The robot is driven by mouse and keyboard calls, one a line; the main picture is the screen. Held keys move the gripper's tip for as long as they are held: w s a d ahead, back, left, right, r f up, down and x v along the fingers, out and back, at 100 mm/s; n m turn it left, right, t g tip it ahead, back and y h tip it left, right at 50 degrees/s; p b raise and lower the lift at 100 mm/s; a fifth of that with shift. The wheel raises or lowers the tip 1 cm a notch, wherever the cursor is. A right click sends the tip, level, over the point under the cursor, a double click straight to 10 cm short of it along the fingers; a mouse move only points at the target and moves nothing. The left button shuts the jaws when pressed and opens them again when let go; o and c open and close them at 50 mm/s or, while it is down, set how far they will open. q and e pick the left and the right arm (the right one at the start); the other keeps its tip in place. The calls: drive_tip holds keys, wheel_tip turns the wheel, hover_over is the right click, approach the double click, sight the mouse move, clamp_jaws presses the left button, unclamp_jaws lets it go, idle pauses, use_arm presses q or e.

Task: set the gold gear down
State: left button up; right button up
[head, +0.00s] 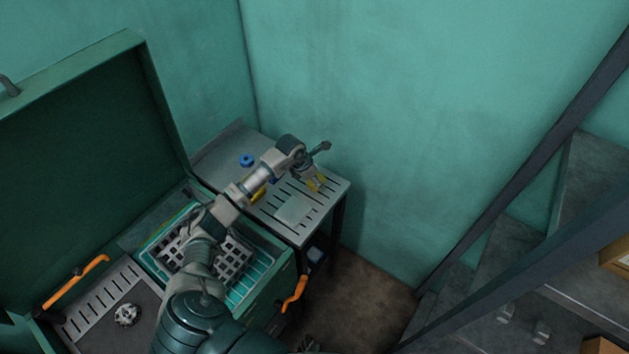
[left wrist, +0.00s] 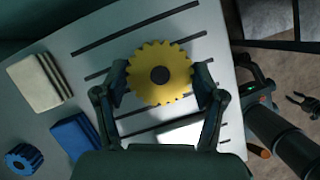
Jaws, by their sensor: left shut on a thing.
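The gold gear (left wrist: 160,73) is a toothed disc with a dark centre hole. My left gripper (left wrist: 163,84) is shut on it, with one finger against each side of its rim. I cannot tell whether the gear touches the table top. A dark, blurred shape at the right edge of the left wrist view looks like my right gripper (left wrist: 303,103); its fingers are unclear.
A blue gear (left wrist: 24,159), a blue block (left wrist: 73,136) and a beige block (left wrist: 39,82) lie on the table's left side. The open green case (head: 80,130) stands left; a stair rail (head: 520,180) is right.

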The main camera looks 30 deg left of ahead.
use_arm(q)
drive_tip(key=shift+w+a+f, duration=0.1)
drive_tip(key=shift+a+f, duration=0.05)
drive_tip(key=shift+f, duration=0.55)
drive_tip(key=o, duration=1.8)
drive_tip(key=shift+f, duration=0.1)
drive_tip(key=shift+r, duration=0.4)
drive_tip(key=b+v, duration=0.1)
drive_tip(key=v, duration=1)
drive_tip(key=shift+s+r, duration=0.1)
drive_tip(key=shift+s, duration=0.2)
drive_tip(key=shift+r, duration=0.1)
